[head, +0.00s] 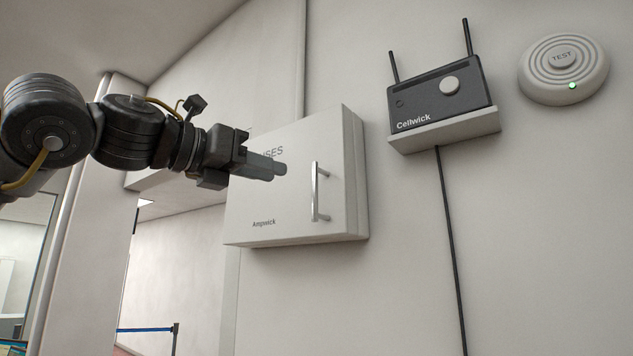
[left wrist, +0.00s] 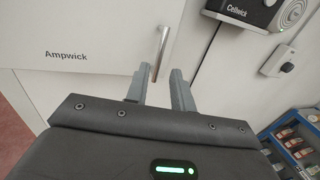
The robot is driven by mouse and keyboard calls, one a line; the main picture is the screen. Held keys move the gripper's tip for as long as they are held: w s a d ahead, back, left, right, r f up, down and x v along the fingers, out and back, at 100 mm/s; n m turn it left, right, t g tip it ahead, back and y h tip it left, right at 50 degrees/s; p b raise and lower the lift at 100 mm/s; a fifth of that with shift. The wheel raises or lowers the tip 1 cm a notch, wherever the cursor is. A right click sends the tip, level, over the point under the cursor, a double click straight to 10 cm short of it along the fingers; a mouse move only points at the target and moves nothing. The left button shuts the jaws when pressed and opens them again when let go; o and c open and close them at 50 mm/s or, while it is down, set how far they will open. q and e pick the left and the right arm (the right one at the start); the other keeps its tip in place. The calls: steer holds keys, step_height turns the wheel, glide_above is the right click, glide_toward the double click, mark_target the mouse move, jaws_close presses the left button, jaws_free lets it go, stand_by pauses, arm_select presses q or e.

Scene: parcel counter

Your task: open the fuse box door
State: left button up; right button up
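The fuse box (head: 357,175) is a white box on the wall, marked Ampwick. Its door (head: 275,205) looks shut, and part of its lettering is hidden behind my gripper. A metal bar handle (head: 315,190) stands upright near the door's right edge; it also shows in the left wrist view (left wrist: 161,50). My left gripper (head: 279,168) is in front of the door, its tips a little left of the handle in the head view. In the left wrist view its fingers (left wrist: 159,86) are apart, with the handle's lower end showing between them. They do not hold it. My right gripper is not in view.
A dark Cellwick router (head: 440,95) with two antennas sits on a white shelf (head: 445,130) right of the box, its cable (head: 451,250) hanging down. A round detector (head: 563,68) is farther right. A goods rack (left wrist: 296,145) stands low right in the wrist view.

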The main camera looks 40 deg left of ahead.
mark_target(315, 182)
arm_select(q)
steer(key=w+p, duration=0.1)
steer(key=w, duration=0.2)
steer(key=w+p, duration=0.1)
steer(key=w, duration=0.3)
steer(key=w+d+p, duration=0.1)
steer(key=w+p, duration=0.1)
steer(key=w, duration=0.1)
steer(key=shift+w, duration=0.15)
steer(key=shift+d, duration=0.1)
jaws_close()
